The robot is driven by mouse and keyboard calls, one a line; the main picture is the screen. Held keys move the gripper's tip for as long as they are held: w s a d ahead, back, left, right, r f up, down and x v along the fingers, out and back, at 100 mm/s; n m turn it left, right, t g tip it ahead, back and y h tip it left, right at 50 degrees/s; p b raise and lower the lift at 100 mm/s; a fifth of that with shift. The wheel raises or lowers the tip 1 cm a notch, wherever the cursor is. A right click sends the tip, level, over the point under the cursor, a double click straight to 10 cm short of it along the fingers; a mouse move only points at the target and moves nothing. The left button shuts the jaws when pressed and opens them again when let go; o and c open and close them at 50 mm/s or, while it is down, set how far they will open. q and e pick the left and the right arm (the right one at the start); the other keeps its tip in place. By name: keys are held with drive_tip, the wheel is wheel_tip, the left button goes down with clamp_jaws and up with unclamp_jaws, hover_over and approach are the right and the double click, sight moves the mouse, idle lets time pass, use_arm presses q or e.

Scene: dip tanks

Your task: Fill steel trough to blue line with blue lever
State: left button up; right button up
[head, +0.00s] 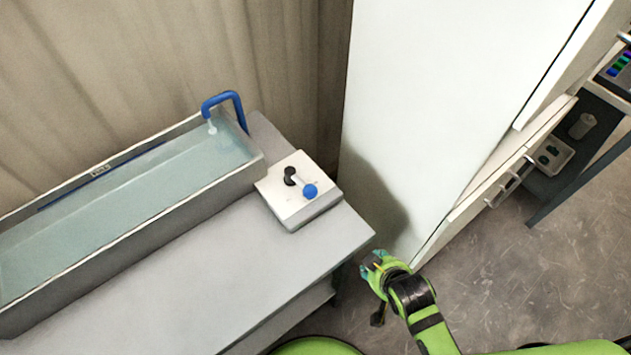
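The steel trough (190,193) lies on a grey bench at the left and holds pale blue water (110,218). A blue line (65,196) runs along its inner back wall, close to the water's edge; the exact gap is hard to tell. A blue spout (222,98) bends over its far right end, with a short pale streak under its mouth that looks like running water. The blue lever (310,190), a ball-ended handle on a dark pivot, sits on a white box right of the trough. My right gripper (372,268) is off the bench's right corner, apart from the lever; its fingers are too small to read.
The grey bench (290,265) has a clear top in front of the trough. A tall white cabinet (440,90) stands right of it, with a drawer handle (512,180) on its side. A dark shelf unit with small items is at the far right. A beige curtain hangs behind.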

sight(313, 194)
drive_tip(key=w+a+r+t, duration=0.1)
drive_tip(key=w, duration=0.1)
drive_tip(key=w+a+r, duration=0.1)
drive_tip(key=r, duration=0.1)
drive_tip(key=w+a+r+n+t+y, duration=0.1)
drive_tip(key=w+r, duration=0.1)
drive_tip(key=shift+w+a+t, duration=0.25)
drive_tip(key=shift+w+t, duration=0.05)
drive_tip(key=shift+w, duration=0.05)
drive_tip(key=w+a+r+n+t+y, duration=0.1)
drive_tip(key=a, duration=0.1)
drive_tip(key=w+a+r+n+t+y, duration=0.1)
drive_tip(key=w+a+r, duration=0.1)
drive_tip(key=a, duration=0.1)
drive_tip(key=w+a+r+n+t+y, duration=0.1)
drive_tip(key=a+r+y, duration=0.1)
drive_tip(key=a, duration=0.1)
drive_tip(key=shift+w+a, duration=0.2)
drive_tip(key=shift+w, duration=0.15)
drive_tip(key=shift+p+x, duration=0.6)
drive_tip(key=shift+x, duration=2.75)
drive_tip(key=shift+r, duration=0.1)
drive_tip(key=shift+c, duration=0.4)
clamp_jaws()
